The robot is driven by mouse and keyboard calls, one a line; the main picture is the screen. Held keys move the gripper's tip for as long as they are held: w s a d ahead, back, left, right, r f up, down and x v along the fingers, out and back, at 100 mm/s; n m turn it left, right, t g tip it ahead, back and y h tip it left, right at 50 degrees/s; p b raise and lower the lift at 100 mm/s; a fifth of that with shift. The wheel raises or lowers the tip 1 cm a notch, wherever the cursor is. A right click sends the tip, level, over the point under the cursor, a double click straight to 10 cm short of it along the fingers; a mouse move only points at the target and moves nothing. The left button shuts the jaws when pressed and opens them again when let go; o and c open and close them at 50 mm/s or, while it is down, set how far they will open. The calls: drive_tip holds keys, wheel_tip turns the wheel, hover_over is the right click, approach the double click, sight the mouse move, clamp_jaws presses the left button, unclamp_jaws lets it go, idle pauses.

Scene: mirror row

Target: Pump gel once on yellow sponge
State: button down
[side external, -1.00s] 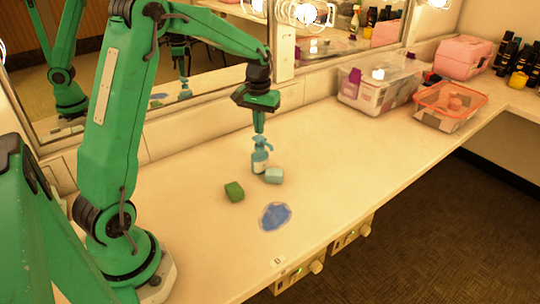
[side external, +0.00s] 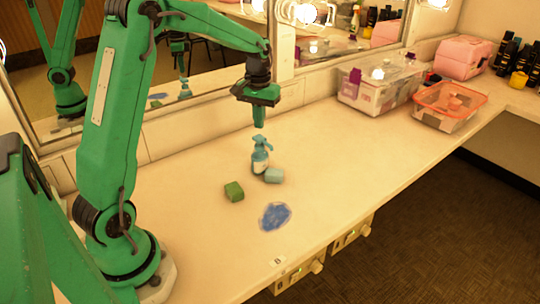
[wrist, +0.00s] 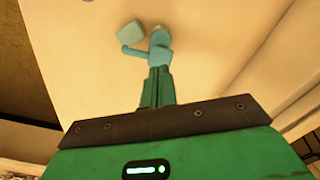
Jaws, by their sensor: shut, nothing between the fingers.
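A pale blue pump bottle (side external: 260,160) with a white label stands upright on the counter. A pale blue block-shaped sponge (side external: 274,175) lies right beside its base. A green block-shaped sponge (side external: 234,191) lies to the left and nearer. I see no clearly yellow sponge. My gripper (side external: 259,124) is shut and empty, pointing down just above the pump head with a small gap. In the wrist view my gripper (wrist: 158,86) covers part of the bottle (wrist: 159,52); its spout points left, near the pale blue sponge (wrist: 131,33). I cannot see any gel.
A flat blue patch (side external: 275,216) lies near the counter's front edge. A clear bin (side external: 378,88) and an orange-rimmed tray (side external: 448,108) stand at the right. The mirror wall (side external: 200,85) runs behind. The counter is clear between bottle and bins.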

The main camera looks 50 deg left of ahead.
wheel_tip(320, 180, up, 4)
drive_tip(key=shift+r, duration=0.2)
idle(0.3)
drive_tip(key=shift+r, duration=0.1)
drive_tip(key=s+d+r+m+t, duration=0.3)
drive_tip(key=s+d+r, duration=0.4)
drive_tip(key=s+d, duration=0.3)
drive_tip(key=s+d+f+m+t, duration=0.2)
drive_tip(key=s+d, duration=0.3)
drive_tip(key=s, duration=0.7)
drive_tip(key=shift+d+f+m+t, duration=0.2)
drive_tip(key=shift+d+m+t, duration=0.1)
drive_tip(key=shift+d+m, duration=0.15)
